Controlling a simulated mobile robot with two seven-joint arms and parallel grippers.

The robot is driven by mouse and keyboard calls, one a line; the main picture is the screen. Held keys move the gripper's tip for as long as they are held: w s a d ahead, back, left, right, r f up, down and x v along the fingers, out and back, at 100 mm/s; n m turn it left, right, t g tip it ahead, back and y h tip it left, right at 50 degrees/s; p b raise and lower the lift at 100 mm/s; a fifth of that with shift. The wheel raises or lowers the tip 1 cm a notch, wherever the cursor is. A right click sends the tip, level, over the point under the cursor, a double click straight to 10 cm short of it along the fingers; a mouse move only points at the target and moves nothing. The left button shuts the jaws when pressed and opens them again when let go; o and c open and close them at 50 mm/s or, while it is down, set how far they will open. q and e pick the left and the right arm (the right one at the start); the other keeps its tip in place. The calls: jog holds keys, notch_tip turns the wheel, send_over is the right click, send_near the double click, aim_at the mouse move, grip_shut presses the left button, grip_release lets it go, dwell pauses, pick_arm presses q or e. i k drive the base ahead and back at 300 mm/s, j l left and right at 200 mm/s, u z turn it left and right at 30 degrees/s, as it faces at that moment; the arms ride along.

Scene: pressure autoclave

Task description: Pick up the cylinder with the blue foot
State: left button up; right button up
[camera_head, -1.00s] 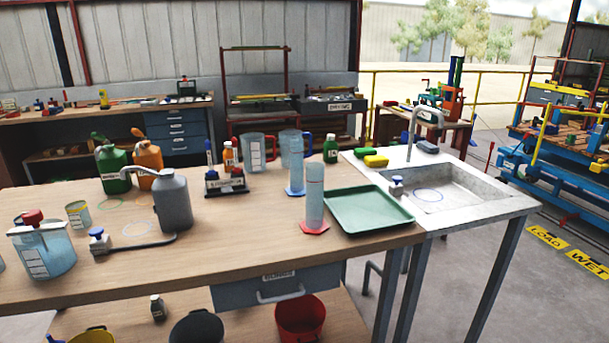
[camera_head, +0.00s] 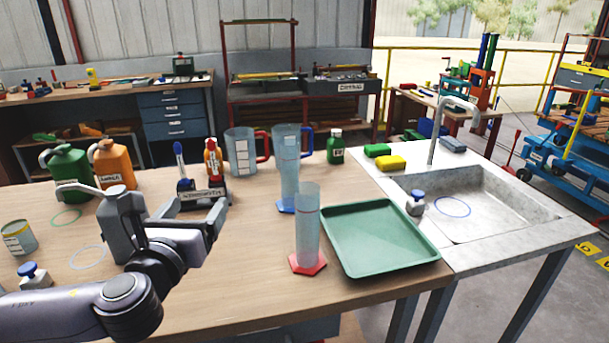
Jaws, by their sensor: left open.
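The clear measuring cylinder with the blue foot (camera_head: 289,183) stands upright on the bench, just behind and left of a similar cylinder with a red foot (camera_head: 307,228). The red-footed one covers part of the blue foot. My left gripper (camera_head: 197,208) reaches in from the left above the bench. It is open and empty, left of both cylinders and apart from them. My right gripper is out of view.
A blue-handled jug (camera_head: 304,140) stands behind the blue-footed cylinder, with a red-handled jug (camera_head: 240,152) to its left. A green tray (camera_head: 423,252) lies right of the cylinders. A labelled rack (camera_head: 204,194) stands behind my gripper. A grey can (camera_head: 117,215) is partly hidden.

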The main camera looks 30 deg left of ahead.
aim_at(288, 147)
jog(key=i, duration=1)
